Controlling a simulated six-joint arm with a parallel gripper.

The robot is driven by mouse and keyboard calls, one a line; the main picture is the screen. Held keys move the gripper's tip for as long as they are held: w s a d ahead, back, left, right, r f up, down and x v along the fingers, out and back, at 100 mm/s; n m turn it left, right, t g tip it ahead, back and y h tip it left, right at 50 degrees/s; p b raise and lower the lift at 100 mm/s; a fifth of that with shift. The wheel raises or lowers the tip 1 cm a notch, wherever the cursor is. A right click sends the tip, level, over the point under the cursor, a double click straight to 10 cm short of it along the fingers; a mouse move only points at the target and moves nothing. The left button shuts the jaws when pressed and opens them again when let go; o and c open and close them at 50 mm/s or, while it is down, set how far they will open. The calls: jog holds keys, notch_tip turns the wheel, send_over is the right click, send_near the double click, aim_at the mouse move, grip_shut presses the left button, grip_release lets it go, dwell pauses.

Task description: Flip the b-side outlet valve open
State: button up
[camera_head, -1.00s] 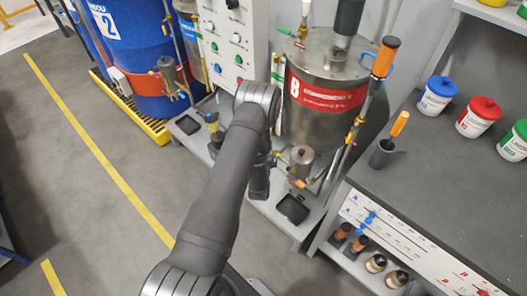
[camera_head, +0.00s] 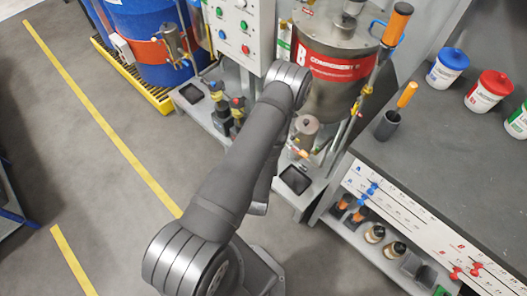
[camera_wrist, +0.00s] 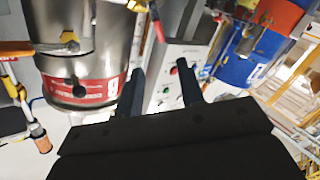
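The steel B tank (camera_head: 338,78) with its red label stands beyond my arm in the head view. Small yellow and orange fittings (camera_head: 298,152) show below it, beside a small metal pot (camera_head: 306,128); I cannot tell which is the outlet valve or its position. In the wrist view the tank (camera_wrist: 82,72) appears upside down at left, with a yellow fitting (camera_wrist: 69,41) on it. In the head view my arm hides the gripper.
The control panel (camera_head: 238,32) and blue drum (camera_head: 145,45) are left of the tank. A grey bench (camera_head: 440,150) with lidded tubs and an orange-handled tool (camera_head: 400,105) is close on the right. Pipes and hoses crowd the tank's right side. The floor at left is mostly clear.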

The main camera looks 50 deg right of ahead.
jog(key=shift+a, duration=0.1)
jog(key=w+d+t, duration=0.1)
jog(key=w+d, duration=1)
jog(key=d, duration=0.3)
jog(key=shift+f+n, duration=0.3)
jog(key=shift+f, duration=0.1)
grip_shut()
